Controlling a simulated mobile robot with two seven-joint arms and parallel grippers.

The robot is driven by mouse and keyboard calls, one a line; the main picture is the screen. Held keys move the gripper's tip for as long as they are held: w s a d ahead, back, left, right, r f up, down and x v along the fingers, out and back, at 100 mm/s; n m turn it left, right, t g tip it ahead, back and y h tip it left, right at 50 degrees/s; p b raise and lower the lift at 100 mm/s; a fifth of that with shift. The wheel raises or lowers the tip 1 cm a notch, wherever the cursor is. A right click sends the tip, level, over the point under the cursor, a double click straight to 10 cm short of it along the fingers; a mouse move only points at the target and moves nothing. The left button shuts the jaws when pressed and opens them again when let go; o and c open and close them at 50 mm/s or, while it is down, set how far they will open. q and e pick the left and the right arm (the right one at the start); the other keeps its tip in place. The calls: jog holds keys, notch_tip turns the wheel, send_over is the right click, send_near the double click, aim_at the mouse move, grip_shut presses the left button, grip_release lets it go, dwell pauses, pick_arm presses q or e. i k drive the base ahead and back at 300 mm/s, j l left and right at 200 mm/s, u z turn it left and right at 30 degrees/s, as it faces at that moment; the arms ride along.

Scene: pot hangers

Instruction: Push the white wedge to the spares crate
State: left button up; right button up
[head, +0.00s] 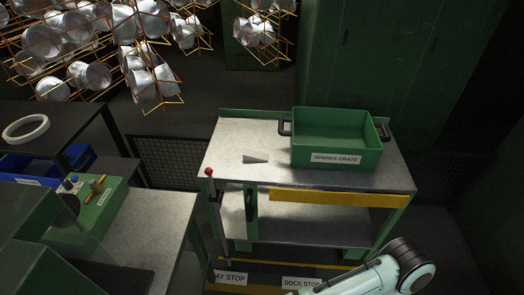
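A small pale wedge (255,159) lies on the grey metal top of the green bench, left of the crate and apart from it. Its thin end points right, toward the crate. The green spares crate (336,169) stands on the right part of the same bench top, with a white "SPARES CRATE" label on its front and a dark handle at each end. It looks empty inside. One of my arms shows at the bottom right, below and in front of the bench. Its gripper is out of the picture, and my other gripper is not in view.
A lever with a red knob (209,172) stands at the bench's left front corner. A yellow strip (338,198) runs along the bench front. A control box (92,208) with a yellow handle sits on the left table. Pots hang in wire racks above. The bench top around the wedge is clear.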

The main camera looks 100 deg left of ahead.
aim_at(248, 155)
jog(key=i+j+u, duration=0.1)
jog(key=u, duration=0.3)
jog(key=i+j+u, duration=0.15)
jog(key=j+u, duration=0.25)
jog(key=l+u, duration=0.1)
jog(key=u, duration=2.6)
jog(key=i+l+z, duration=0.15)
jog(key=l, duration=0.3)
jog(key=l+z, duration=0.2)
jog(key=l, duration=0.3)
jog(key=i, duration=0.05)
